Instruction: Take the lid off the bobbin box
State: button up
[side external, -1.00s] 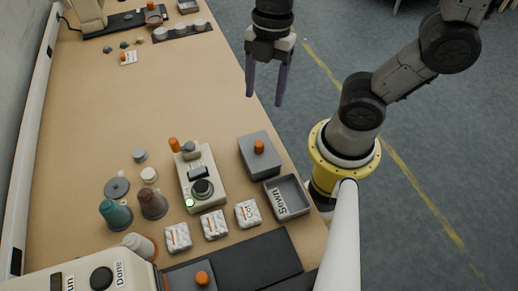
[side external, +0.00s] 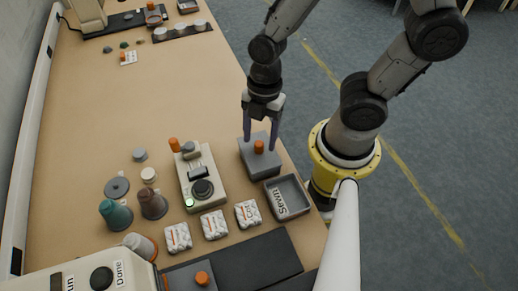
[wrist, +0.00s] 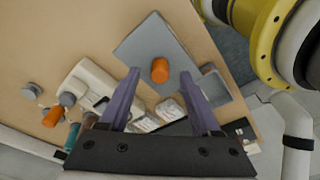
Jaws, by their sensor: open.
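The bobbin box appears to be the grey box with a flat grey lid (side external: 252,165) near the table's right edge. An orange knob (side external: 259,147) stands on the lid. The lid (wrist: 141,46) and the knob (wrist: 160,70) also show in the wrist view. My gripper (side external: 261,146) is open, with its purple fingers pointing down on either side of the knob in the side view. In the wrist view the knob lies between and beyond the fingertips of my gripper (wrist: 160,74), apart from both. Nothing is held.
An open grey tray (side external: 287,198) marked "Sewn" stands just beside the box. A cream device (side external: 201,180) with a dark dial is to its left. Several white wrapped packs (side external: 214,224) lie in front. Thread cones (side external: 116,215) stand farther left. The table's middle is clear.

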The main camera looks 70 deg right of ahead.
jog(key=shift+a+f, duration=0.1)
jog(key=shift+f, duration=0.65)
jog(key=shift+c, duration=0.3)
grip_shut()
